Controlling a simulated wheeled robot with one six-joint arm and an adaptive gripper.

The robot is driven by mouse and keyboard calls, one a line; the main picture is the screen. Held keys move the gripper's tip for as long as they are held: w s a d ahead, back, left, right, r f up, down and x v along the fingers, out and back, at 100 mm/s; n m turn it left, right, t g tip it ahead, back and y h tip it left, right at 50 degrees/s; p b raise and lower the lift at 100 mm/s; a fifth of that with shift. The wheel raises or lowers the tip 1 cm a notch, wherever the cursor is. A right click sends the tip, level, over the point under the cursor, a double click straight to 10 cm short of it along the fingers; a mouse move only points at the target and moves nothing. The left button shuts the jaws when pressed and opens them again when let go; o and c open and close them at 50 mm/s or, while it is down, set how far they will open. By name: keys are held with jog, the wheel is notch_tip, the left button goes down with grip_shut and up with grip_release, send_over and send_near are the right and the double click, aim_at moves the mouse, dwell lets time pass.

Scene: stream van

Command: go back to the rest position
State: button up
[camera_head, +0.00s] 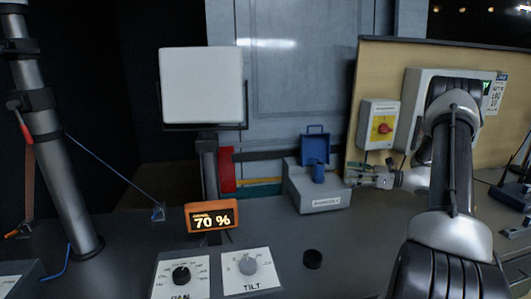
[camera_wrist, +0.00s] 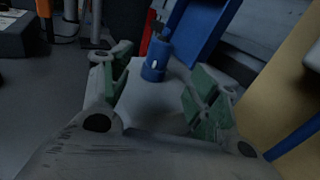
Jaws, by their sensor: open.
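My gripper (camera_head: 362,175) is at the end of my arm, right of centre in the head view, just right of a light grey box (camera_head: 318,190) with a blue raised lid and a blue knob (camera_head: 318,170). In the wrist view my gripper (camera_wrist: 158,98) has its green-padded fingers spread apart. The blue knob (camera_wrist: 155,62) shows beyond and between the fingers, with the raised blue lid (camera_wrist: 205,30) behind it. Nothing is held between the fingers. I cannot tell how close the fingertips are to the knob.
An orange display (camera_head: 212,215) reads 70 %. Two dial panels, pan (camera_head: 181,274) and tilt (camera_head: 248,268), lie on the dark desk. A dark pole stands left.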

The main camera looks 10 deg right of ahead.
jog(key=s+a+r+n+g+h, duration=0.5)
jog(key=s+a+r+n+g, duration=0.3)
jog(key=s+a+r+n, duration=0.6)
jog(key=s+r+n+t+h, duration=0.1)
jog(key=s+n+h, duration=0.4)
jog(key=s, duration=0.5)
jog(key=s+d+r+n+t+h, duration=0.1)
jog(key=s+n+h, duration=0.4)
jog(key=s, duration=0.5)
jog(key=shift+s+r+t, duration=0.4)
jog(key=shift+r, duration=0.45)
